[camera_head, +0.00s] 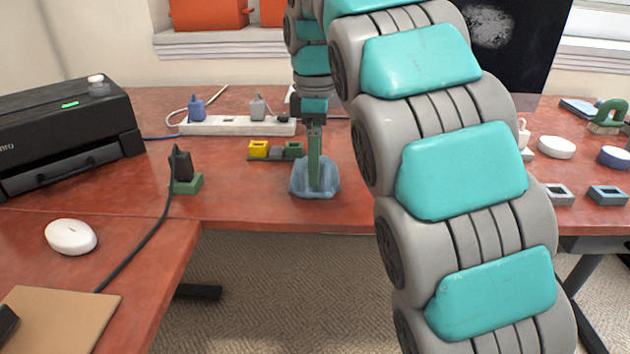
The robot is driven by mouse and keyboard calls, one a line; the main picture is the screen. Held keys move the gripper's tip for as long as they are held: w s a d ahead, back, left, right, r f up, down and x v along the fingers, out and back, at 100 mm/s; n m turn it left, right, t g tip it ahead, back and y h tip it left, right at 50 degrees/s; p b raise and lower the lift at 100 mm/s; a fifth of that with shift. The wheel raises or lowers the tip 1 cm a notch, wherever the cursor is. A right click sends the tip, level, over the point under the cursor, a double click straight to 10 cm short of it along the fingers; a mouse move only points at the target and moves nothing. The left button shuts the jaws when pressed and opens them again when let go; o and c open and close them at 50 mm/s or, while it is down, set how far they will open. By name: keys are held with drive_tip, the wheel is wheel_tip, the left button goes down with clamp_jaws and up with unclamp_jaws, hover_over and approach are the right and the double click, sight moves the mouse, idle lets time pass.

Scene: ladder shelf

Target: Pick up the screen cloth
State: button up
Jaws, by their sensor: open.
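The blue-grey, crumpled piece (300,188) near the table's front edge looks like the screen cloth. My gripper (315,178) points straight down at it, with its fingertips over or at the middle of the cloth. From this side view the fingers overlap each other, so the gap between them is hidden. The jaws are open. I cannot tell whether the fingertips touch the cloth. Part of the cloth is hidden behind the fingers.
Yellow and green small blocks (259,149) sit just behind the cloth. A white power strip (236,126) with plugs lies farther back. A black plug on a green block (184,183) stands to the left. A black printer (62,137) and a white mouse (71,237) are farther left.

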drive_tip(key=shift+w+f+p, duration=0.1)
drive_tip(key=shift+f+p, duration=0.3)
drive_tip(key=shift+f, duration=1.45)
drive_tip(key=c, duration=1.1)
drive_tip(key=shift+r, duration=0.1)
drive_tip(key=shift+r, duration=1.7)
drive_tip(key=s+d+b, duration=0.1)
drive_tip(key=s+d, duration=0.2)
drive_tip(key=s, duration=0.4)
drive_tip(key=s+d+r+b, duration=0.1)
drive_tip(key=s+d, duration=0.2)
drive_tip(key=s, duration=0.4)
drive_tip(key=shift+s+d+r, duration=0.15)
drive_tip(key=shift+s+r, duration=0.05)
drive_tip(key=shift+s, duration=0.15)
